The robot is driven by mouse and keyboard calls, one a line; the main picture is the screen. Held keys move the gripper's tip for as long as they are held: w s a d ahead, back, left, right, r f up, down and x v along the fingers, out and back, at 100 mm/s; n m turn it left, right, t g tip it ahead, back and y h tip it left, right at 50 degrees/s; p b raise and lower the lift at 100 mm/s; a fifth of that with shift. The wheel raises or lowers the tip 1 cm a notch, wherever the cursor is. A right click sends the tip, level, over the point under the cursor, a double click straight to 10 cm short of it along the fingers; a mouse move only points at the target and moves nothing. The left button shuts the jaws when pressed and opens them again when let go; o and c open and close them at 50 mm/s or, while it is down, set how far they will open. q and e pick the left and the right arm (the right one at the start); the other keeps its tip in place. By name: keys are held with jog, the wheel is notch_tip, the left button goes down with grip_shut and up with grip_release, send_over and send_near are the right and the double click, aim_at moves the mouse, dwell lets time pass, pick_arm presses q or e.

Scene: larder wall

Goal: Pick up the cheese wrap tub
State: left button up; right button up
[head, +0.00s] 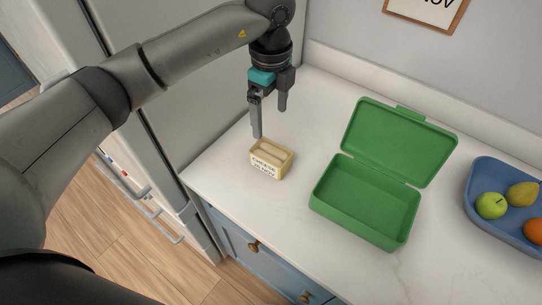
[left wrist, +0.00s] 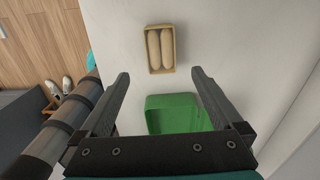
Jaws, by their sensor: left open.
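The cheese wrap tub (head: 271,159) is a small cream box with dark lettering on its front. It stands upright on the white counter, left of the green box. In the left wrist view the tub (left wrist: 150,50) shows from above with two long tan wraps side by side in it. My left gripper (head: 270,122) is open and empty, above the counter and just behind the tub in the head view. In the left wrist view the tub lies beyond the fingertips (left wrist: 160,73), apart from them. My right gripper is not in view.
An open green lunch box (head: 365,203) with its lid raised stands right of the tub. A blue tray (head: 483,175) with apple, pear and an orange fruit is at the far right. A grey fridge stands at the left. The counter's front edge is close to the tub.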

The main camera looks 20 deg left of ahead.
aim_at(271, 151)
pick_arm(q)
notch_tip(271, 151, down, 13)
jog(key=shift+f, duration=0.15)
dwell(0.4)
jog(key=c, duration=1.5)
jog(key=shift+o, duration=0.2)
